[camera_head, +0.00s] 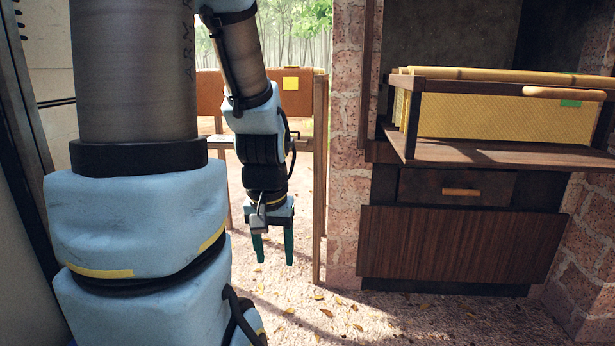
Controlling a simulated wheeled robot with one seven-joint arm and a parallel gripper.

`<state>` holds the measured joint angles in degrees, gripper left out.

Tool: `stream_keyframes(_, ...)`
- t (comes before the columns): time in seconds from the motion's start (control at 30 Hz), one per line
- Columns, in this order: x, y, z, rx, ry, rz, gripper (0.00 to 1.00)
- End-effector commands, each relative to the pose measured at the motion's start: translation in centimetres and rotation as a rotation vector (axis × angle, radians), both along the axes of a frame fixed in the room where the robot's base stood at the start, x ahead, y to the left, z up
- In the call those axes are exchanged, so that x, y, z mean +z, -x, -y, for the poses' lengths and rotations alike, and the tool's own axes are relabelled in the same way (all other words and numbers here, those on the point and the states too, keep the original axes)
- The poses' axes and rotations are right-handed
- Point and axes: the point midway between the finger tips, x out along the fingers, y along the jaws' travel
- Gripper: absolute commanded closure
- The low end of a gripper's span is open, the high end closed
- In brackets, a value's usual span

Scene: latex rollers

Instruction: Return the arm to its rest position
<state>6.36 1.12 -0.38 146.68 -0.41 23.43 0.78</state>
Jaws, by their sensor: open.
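My arm fills the left of the head view, with its far part hanging down from the top centre. My gripper (274,262) points straight down, with its two green fingers apart and nothing between them. It hangs in the air over the leaf-strewn ground, in front of a wooden gate or railing and left of the brick pillar. It touches nothing that I can see.
A wooden cabinet (455,247) with a drawer (456,187) stands at the right between brick walls (346,200). On its shelf sits a yellow mesh-sided box (470,115). The ground (330,320) at front centre is clear except for leaves.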

Motion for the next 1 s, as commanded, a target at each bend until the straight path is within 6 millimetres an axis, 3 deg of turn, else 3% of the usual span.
stream_keyframes(0.03, 0.7, 0.4, -0.7, 0.044, -0.001, -0.024, 0.43)
stream_keyframes(0.37, 7.0, 0.3, -0.3, 0.027, 0.0, -0.016, 0.43)
stream_keyframes(1.0, 26.1, 0.3, -0.3, 0.025, 0.0, -0.014, 0.43)
